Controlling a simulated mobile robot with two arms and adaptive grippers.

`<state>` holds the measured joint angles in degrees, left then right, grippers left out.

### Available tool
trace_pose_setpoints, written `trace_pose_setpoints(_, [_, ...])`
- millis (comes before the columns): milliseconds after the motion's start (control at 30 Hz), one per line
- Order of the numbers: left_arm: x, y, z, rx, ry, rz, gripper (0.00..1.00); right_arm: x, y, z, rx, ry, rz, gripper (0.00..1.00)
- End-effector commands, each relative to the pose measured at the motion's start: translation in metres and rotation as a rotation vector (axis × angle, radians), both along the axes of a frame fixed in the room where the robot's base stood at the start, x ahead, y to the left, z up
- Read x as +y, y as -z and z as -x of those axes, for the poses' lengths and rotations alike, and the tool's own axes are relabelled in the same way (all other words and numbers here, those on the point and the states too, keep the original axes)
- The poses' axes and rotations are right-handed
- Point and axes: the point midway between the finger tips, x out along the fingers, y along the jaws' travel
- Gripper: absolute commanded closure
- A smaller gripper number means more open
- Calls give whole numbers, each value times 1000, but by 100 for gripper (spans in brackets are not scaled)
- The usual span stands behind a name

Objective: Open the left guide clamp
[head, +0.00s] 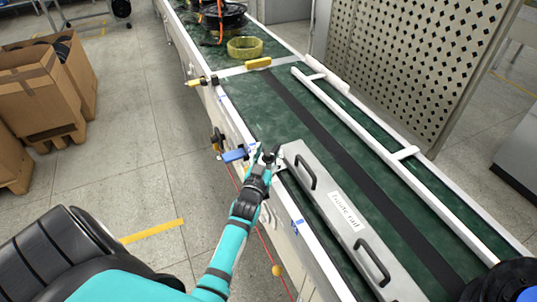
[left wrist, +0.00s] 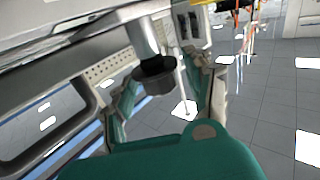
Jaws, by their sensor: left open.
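The long grey guide rail (head: 346,212), with two black handles and a printed label, lies along the near side of the conveyor. My left gripper (head: 268,158) is open at the conveyor's near edge, by the rail's far end. A blue flat part (head: 235,155), perhaps the clamp's lever, sticks out from the edge just left of the gripper. Whether they touch is unclear. The gripper hides part of the clamp area. A second small blue part (head: 297,223) sits farther along the edge. In the left wrist view, a black round part (left wrist: 155,75) hangs under a pale metal piece; I cannot tell what it is.
The green conveyor belt (head: 250,110) carries a yellow ring (head: 244,47) and a yellow block (head: 258,63) at the far end. A white side rail (head: 385,155) runs along its other side. Cardboard boxes (head: 40,95) stand at left.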

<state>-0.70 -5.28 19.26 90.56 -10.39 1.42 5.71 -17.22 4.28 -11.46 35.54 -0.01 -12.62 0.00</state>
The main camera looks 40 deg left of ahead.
Motion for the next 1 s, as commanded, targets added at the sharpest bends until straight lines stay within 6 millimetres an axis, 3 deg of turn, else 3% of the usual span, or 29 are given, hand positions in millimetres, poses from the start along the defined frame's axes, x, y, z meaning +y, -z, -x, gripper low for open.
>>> trace_pose_setpoints(233, [-3, -1, 9, -3, 0, -2, 47, -3, 0, 0, 0, -3, 3, 100])
trace_pose_setpoints(633, [-22, 0, 65, 0, -1, 0, 47, -4, 0, 0, 0, -2, 5, 100])
trace_pose_setpoints(1000, [-24, 0, 71, -1, -1, 0, 48, -4, 0, 0, -1, -2, 5, 100])
